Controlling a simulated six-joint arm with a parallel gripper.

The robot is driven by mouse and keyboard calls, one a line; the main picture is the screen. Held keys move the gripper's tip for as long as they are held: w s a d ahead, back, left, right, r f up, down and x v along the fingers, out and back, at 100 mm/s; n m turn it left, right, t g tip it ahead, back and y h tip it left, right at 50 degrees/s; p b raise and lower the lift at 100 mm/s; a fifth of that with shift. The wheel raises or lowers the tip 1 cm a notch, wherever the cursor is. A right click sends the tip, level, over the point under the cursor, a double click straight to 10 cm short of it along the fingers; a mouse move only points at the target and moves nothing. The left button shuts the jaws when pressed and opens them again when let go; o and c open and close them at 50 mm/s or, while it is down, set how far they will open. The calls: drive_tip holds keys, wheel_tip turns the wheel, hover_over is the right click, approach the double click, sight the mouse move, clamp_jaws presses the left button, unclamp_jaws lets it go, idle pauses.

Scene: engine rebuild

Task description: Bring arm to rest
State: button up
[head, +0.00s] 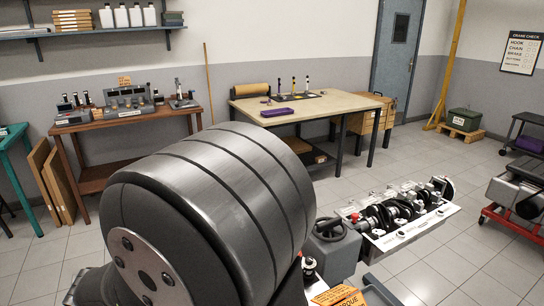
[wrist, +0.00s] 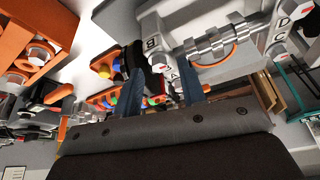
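My gripper (wrist: 162,72) shows in the wrist view with its two blue fingers standing apart. I see nothing clearly clamped between them; dark and coloured parts show behind the gap. My own large dark arm link fills the middle foreground of the head view, and the gripper itself is not visible there. In the wrist view, a grey metal shaft (wrist: 215,45) with lettered white blocks lies beyond the fingers, at the upper right.
An engine block (head: 405,217) stands right of my arm. A pale-topped workbench (head: 335,103) is behind, and a brown bench (head: 155,118) with gauges stands at back left. A red-framed cart (head: 515,222) is at the right edge. Tiled floor is open at centre right.

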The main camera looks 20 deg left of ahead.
drive_tip(key=shift+w+d+n+g+y, duration=0.1)
drive_tip(key=shift+n+g+y, duration=0.35)
drive_tip(key=shift+n, duration=1.15)
drive_tip(key=shift+w+d+n+g+y, duration=0.1)
drive_tip(key=shift+n+g+y, duration=0.3)
drive_tip(key=shift+n, duration=1.2)
drive_tip(key=shift+w+n+g+y, duration=0.15)
drive_tip(key=shift+n+g, duration=0.35)
drive_tip(key=shift+n, duration=0.8)
drive_tip(key=shift+s+n+g+y, duration=0.15)
drive_tip(key=shift+n+g, duration=0.3)
drive_tip(key=shift+n, duration=0.85)
drive_tip(key=shift+w+n+g, duration=0.1)
drive_tip(key=shift+n+g, duration=0.2)
drive_tip(key=shift+n, duration=0.3)
